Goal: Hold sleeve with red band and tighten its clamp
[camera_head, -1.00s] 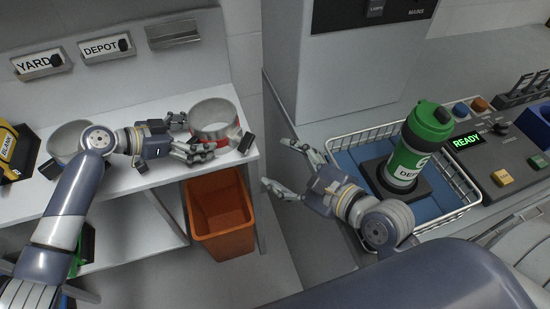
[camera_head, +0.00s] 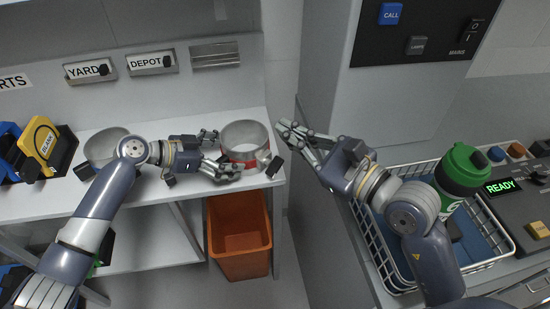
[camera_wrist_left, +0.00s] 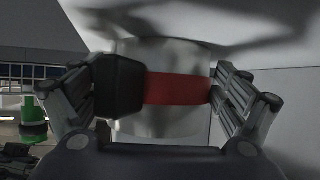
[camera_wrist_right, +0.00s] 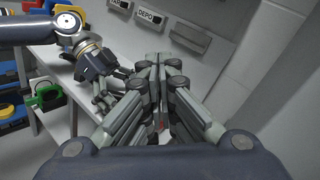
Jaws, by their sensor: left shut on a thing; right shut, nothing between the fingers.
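The sleeve with the red band (camera_head: 245,135) is a short, wide grey metal ring standing on the white shelf at its right end. Its red band (camera_wrist_left: 178,88) shows in the left wrist view. A black block (camera_head: 274,165), seemingly the clamp's knob, sticks out at the sleeve's front right. My left gripper (camera_head: 212,152) is shut on the sleeve, with a finger on each side. My right gripper (camera_head: 285,128) is shut and empty, just right of the sleeve and apart from it. In the right wrist view its closed fingers (camera_wrist_right: 160,68) hide most of the sleeve.
Another grey sleeve (camera_head: 103,150) stands left on the shelf (camera_head: 150,209), behind my left arm. An orange bin (camera_head: 240,240) is below the shelf. A wire basket (camera_head: 385,270) with a green-capped bottle (camera_head: 462,168) is at right. A grey cabinet wall (camera_head: 325,130) stands right of the sleeve.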

